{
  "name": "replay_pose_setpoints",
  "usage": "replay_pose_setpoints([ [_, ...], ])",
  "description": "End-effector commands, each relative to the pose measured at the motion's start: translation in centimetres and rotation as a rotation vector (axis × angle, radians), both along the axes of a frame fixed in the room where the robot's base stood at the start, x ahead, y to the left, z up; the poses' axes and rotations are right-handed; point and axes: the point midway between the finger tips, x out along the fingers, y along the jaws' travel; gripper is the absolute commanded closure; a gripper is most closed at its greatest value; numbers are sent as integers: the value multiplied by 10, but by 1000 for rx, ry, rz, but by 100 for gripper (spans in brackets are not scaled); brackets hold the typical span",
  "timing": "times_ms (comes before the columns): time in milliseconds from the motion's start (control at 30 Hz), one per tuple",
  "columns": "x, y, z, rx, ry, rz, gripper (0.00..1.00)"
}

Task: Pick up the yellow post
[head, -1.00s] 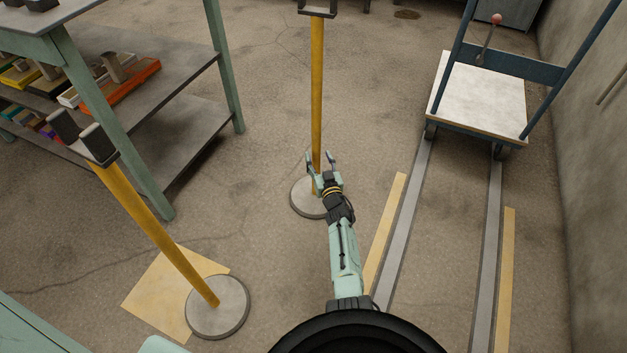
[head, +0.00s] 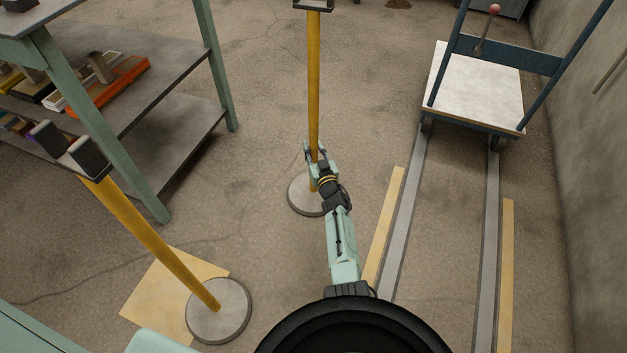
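One yellow post (head: 314,75) stands upright at the top centre on a round grey base (head: 298,197), with a dark forked bracket (head: 313,4) at its top, partly cut off by the picture edge. My gripper (head: 314,153) is low on this post, a little above its base, with one finger on each side. The fingers look closed against the post; their contact is small in view. A second yellow post (head: 150,235) stands nearer at the left on its own round base (head: 218,310), with a dark two-pad bracket (head: 68,150) on top.
A green-legged shelf table (head: 180,140) with boxes and tools stands at the upper left. A white-topped cart (head: 478,85) stands at the upper right on grey floor rails (head: 404,210) beside yellow strips (head: 385,225). A yellow floor square (head: 160,290) lies under the near post's base.

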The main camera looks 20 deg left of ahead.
Motion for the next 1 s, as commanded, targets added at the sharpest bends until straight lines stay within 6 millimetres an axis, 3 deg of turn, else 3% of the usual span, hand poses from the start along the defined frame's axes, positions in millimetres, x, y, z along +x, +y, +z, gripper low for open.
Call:
replay_pose_setpoints([
  [367, 0, 0, 0, 0, 0, 0, 100],
  [900, 0, 0, 0, 0, 0, 0, 100],
  [933, 3, 1, 10, 8, -14, 3, 100],
  [1000, 3, 1, 9, 7, -15, 2, 100],
])
